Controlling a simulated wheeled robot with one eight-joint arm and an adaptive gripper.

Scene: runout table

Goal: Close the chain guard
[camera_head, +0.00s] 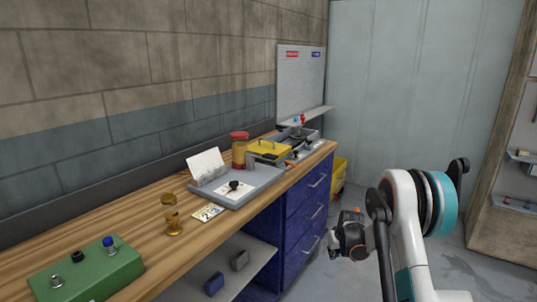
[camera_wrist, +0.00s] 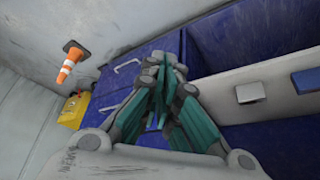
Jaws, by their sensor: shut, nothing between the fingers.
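A yellow cover (camera_head: 270,149), which may be the chain guard, is on a low grey unit (camera_head: 305,148) at the far end of the wooden bench. It looks small here, and I cannot tell its hinge or how far open it is. My gripper (camera_head: 345,237) is in front of the blue drawers, off the bench edge and lower than the bench top, well apart from the yellow cover. In the wrist view its teal fingers (camera_wrist: 166,85) come together, shut and empty. The yellow cover does not show in the wrist view.
A grey tray (camera_head: 248,188) with a card and black knob lies on the wooden bench (camera_head: 150,225). A red-topped amber jar (camera_head: 239,150), brass piece (camera_head: 173,215) and green control box (camera_head: 85,275) stand there too. Blue drawers (camera_head: 305,205) are below; an orange cone (camera_wrist: 70,62) is on the floor.

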